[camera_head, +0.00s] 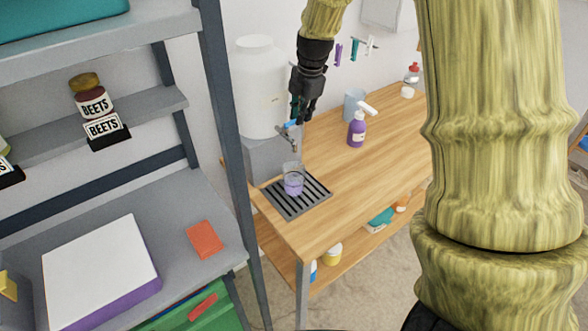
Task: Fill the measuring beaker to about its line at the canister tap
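The white canister (262,85) stands on a grey block (270,155) at the left end of the wooden counter. Its tap (293,142) has a blue handle (290,123) and sticks out toward the front. The clear measuring beaker (293,180) stands upright on the dark slatted drip tray (310,207), below the tap. Its lower part looks pale purple; whether this is liquid, and where the line is, I cannot tell. My gripper (299,112) points down just above the tap handle. The fingers look dark and small, and whether they touch the handle is unclear.
A purple pump bottle (357,129) and a light blue cup (353,104) stand right of the tap. The wooden counter (340,170) is bare in front of them. A grey shelf unit (180,215) with a beets jar (92,98) stands close on the left.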

